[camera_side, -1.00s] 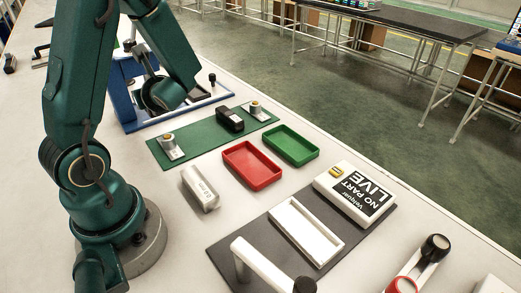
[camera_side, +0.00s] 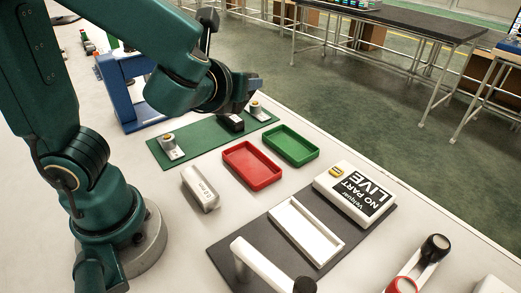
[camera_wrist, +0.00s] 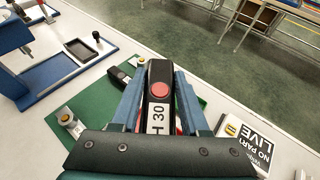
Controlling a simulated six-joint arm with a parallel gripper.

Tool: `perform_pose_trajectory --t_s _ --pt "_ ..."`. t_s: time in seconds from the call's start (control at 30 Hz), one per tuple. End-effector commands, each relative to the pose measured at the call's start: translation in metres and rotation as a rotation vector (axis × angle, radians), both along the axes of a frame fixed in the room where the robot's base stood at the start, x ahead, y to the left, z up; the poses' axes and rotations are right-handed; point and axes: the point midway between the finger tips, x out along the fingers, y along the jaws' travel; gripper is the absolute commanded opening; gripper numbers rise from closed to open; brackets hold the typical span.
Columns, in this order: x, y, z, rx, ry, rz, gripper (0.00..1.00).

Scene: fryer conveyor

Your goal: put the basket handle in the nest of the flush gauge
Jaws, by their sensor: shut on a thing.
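My gripper (camera_wrist: 160,78) is shut on a black handle (camera_wrist: 160,92) with a red round spot and a white label reading "H 30". In the side view my gripper (camera_side: 240,94) is over the far end of the green mat; the held handle is not clear there. The gauge unit also shows at right in the wrist view (camera_wrist: 250,143). The nest is not distinguishable in the wrist view.
Another black piece (camera_side: 231,123) lies on the green mat (camera_side: 200,142) near metal posts. A blue stand (camera_side: 122,90) is behind.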

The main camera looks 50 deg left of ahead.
Motion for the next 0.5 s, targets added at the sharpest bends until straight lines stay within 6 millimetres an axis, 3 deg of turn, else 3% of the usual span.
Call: perform_pose_trajectory --t_s 0.03,0.17,0.33,0.5 --pt "-0.001 -0.012 0.003 -0.001 -0.003 -0.046 0.00" --pt "-0.005 -0.026 0.006 -0.001 -0.002 -0.115 0.00" --pt "-0.010 -0.019 -0.003 0.003 0.006 -0.082 0.00" --pt "-0.025 0.000 -0.023 0.010 0.009 0.110 0.00"
